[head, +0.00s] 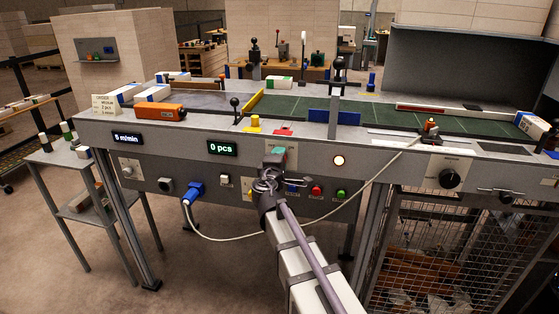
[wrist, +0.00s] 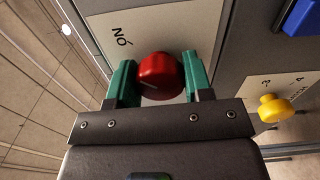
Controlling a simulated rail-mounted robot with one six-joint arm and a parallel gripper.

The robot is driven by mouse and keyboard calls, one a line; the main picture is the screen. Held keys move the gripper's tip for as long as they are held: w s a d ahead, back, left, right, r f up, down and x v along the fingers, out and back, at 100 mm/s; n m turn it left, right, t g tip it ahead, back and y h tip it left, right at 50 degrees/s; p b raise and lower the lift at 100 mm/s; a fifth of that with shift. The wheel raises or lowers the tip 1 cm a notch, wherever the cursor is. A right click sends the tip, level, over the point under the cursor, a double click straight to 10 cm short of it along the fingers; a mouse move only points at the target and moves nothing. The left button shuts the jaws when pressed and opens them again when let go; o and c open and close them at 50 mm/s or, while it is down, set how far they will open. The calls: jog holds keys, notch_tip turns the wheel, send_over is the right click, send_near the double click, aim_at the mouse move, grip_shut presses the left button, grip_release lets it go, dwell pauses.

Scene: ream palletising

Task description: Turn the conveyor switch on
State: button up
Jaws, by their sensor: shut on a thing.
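The conveyor switch shows in the wrist view as a red knob (wrist: 160,75) on a pale plate, with an upside-down "ON" mark beside it. My gripper (wrist: 159,80) has its two green fingers on either side of the knob and is shut on it. In the head view my gripper (head: 278,153) is at the front panel (head: 310,172) below the table edge. It hides the knob there. The knob's exact turn position is hard to tell.
A yellow knob (wrist: 273,108) and a blue part (wrist: 304,17) sit close by in the wrist view. The panel also bears a blue plug (head: 193,191) with a white cable, a red button (head: 316,191), a green button (head: 340,194) and a lit lamp (head: 339,160). The counter display (head: 222,148) reads 0 pcs.

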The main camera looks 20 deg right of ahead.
jog(key=shift+m, duration=0.4)
jog(key=o, duration=0.9)
jog(key=v, duration=1.1)
